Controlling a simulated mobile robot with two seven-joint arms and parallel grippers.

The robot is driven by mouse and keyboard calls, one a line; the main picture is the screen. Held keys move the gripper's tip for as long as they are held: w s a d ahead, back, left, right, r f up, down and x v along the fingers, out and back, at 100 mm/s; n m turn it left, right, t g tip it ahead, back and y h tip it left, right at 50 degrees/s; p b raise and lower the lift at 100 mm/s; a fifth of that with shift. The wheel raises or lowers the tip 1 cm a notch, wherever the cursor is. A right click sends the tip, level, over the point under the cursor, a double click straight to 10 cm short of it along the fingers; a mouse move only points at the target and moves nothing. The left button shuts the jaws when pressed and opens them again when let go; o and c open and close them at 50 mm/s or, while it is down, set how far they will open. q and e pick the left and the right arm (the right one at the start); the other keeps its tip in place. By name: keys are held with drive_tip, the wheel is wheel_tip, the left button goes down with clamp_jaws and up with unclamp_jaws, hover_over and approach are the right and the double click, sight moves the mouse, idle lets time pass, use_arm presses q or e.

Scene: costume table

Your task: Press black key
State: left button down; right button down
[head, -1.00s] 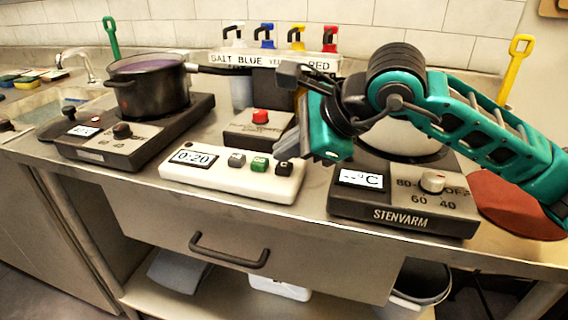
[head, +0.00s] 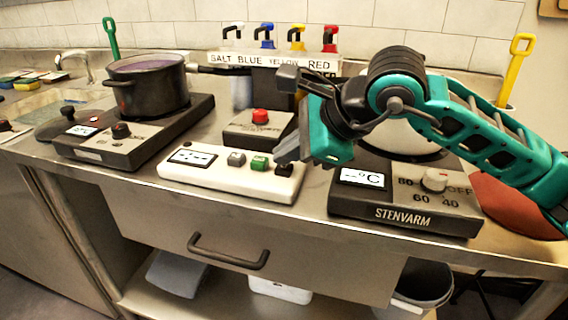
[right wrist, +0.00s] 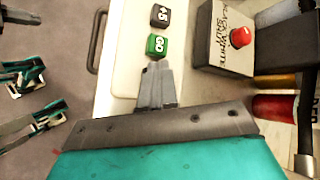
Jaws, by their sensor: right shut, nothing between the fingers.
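The white timer box (head: 225,186) lies on the steel counter with a small display (head: 192,157) showing dashes. A grey key (head: 236,158), a green key (head: 259,163) and the black key (head: 284,170) sit in a row on it. My right gripper (head: 286,154) is shut and empty, its fingertips at the black key and covering part of it. In the right wrist view the shut fingertips (right wrist: 157,72) lie just past the green GO key (right wrist: 157,45) and hide most of the black key. Teal and dark parts of mine show at that view's left edge; their jaw state is unclear.
A box with a red button (head: 260,116) stands behind the timer. A hot plate (head: 405,200) stands to the right, under my right arm. Another hot plate (head: 100,150) with a dark pot (head: 150,88) stands left. Pump bottles line the back.

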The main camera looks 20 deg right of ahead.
sight(288, 168)
drive_tip(key=shift+r, duration=0.15)
drive_tip(key=shift+r+p, duration=0.4)
drive_tip(key=shift+r, duration=0.3)
drive_tip(key=shift+r, duration=0.1)
drive_tip(key=shift+r+p, duration=0.45)
drive_tip(key=shift+r, duration=0.15)
wheel_tip(288, 168, up, 4)
drive_tip(key=shift+f+p, duration=0.15)
drive_tip(key=shift+p, duration=0.9)
drive_tip(key=shift+s+f, duration=0.1)
